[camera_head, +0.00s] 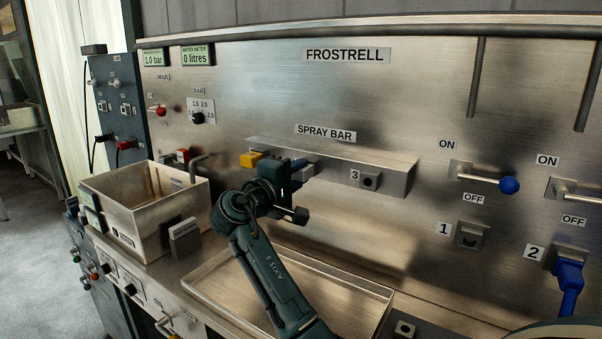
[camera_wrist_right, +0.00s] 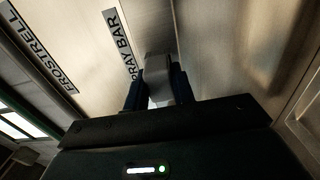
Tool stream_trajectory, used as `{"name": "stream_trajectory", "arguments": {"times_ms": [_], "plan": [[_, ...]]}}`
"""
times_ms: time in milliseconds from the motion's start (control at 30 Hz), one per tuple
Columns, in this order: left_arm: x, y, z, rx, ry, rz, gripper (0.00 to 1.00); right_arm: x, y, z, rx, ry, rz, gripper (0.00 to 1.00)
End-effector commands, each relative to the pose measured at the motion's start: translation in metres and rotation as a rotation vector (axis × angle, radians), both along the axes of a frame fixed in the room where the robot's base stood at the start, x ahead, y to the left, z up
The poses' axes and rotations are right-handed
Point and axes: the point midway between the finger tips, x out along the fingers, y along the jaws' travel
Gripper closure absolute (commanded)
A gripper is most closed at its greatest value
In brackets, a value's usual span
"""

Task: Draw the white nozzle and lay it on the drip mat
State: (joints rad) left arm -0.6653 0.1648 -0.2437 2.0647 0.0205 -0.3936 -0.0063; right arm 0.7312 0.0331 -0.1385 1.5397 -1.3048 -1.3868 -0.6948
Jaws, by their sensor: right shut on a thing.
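My right gripper (camera_head: 302,171) is at the spray bar (camera_head: 400,179), in front of its middle part. In the right wrist view, its blue fingers (camera_wrist_right: 157,92) are shut on a pale grey-white piece, which I take as the white nozzle (camera_wrist_right: 158,68). The nozzle lies between the fingers, close to the steel panel side. The gripper hides most of it in the head view, and I cannot tell if it is still seated in the bar. No drip mat can be made out with certainty. My left gripper is not in view.
A yellow nozzle (camera_head: 251,159) sits at the bar's left end; socket 3 (camera_head: 369,181) is empty. A shallow steel tray (camera_head: 345,318) lies below, partly behind my arm. A deep steel bin (camera_head: 130,222) stands left. Valve levers (camera_head: 486,177) and a blue plug (camera_head: 568,275) are right.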

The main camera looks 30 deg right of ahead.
Motion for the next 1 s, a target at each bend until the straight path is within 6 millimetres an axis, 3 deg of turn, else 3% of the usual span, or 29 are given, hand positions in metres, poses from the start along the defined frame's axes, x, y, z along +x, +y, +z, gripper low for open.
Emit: {"name": "stream_trajectory", "arguments": {"times_ms": [367,1000], "plan": [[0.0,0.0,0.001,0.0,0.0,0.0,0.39,-0.001,0.002,0.0,0.0,0.0,0.001,1.0],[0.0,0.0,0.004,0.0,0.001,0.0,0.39,-0.01,0.026,0.0,0.0,0.0,0.001,1.0]]}}
